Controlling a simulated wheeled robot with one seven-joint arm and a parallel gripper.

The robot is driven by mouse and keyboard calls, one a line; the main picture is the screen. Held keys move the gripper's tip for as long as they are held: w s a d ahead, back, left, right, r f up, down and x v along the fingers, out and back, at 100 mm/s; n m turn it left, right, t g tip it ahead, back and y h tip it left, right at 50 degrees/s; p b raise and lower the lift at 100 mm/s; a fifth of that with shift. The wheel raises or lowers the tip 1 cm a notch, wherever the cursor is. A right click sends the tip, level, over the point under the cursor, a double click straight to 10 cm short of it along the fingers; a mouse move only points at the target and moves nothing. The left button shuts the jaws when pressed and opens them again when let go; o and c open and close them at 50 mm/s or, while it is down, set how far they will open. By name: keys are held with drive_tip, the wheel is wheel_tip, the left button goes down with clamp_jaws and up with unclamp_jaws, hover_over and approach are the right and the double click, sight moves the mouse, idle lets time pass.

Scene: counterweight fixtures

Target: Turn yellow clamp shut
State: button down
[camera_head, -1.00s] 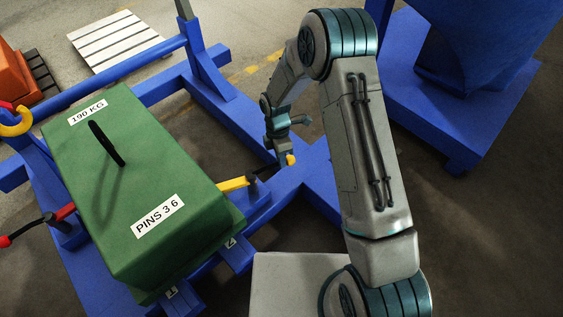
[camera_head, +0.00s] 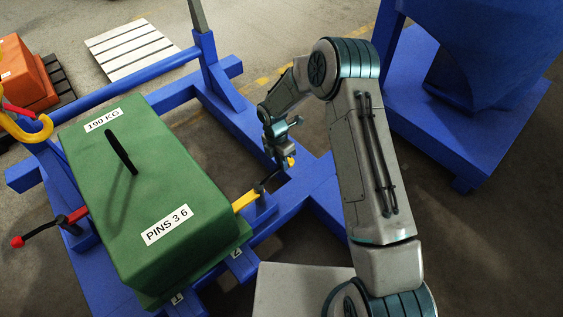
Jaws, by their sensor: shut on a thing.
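The yellow clamp (camera_head: 245,201) sits on the blue frame at the right side of the green weight (camera_head: 150,195), its yellow arm against the block's edge. Its black handle (camera_head: 268,181) slants up and right to a yellow knob (camera_head: 291,162). My gripper (camera_head: 288,159) is shut on this knob, seen from above and behind. The fingers are small in view and partly cover the knob. The green weight is marked "190 KG" and "PINS 3 6" and has a black lifting loop on top.
A red clamp (camera_head: 75,215) with a red-knobbed handle is at the weight's left side. A yellow hook (camera_head: 28,130) hangs at the far left. The blue frame (camera_head: 225,112) surrounds the weight. A blue stand (camera_head: 470,115) is at right; a white pallet (camera_head: 132,48) lies behind.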

drive_tip(key=shift+w+d, duration=0.25)
drive_tip(key=shift+d, duration=0.05)
drive_tip(key=c, duration=1.4)
unclamp_jaws()
drive_tip(key=shift+w, duration=0.1)
drive_tip(key=shift+a, duration=0.15)
wheel_tip(320, 180, up, 14)
drive_tip(key=w+a+p, duration=0.1)
drive_tip(key=p, duration=0.3)
drive_tip(key=shift+w+a+f, duration=0.2)
drive_tip(key=shift+w+a, duration=0.15)
drive_tip(key=shift+w, duration=0.05)
drive_tip(key=shift+s, duration=0.1)
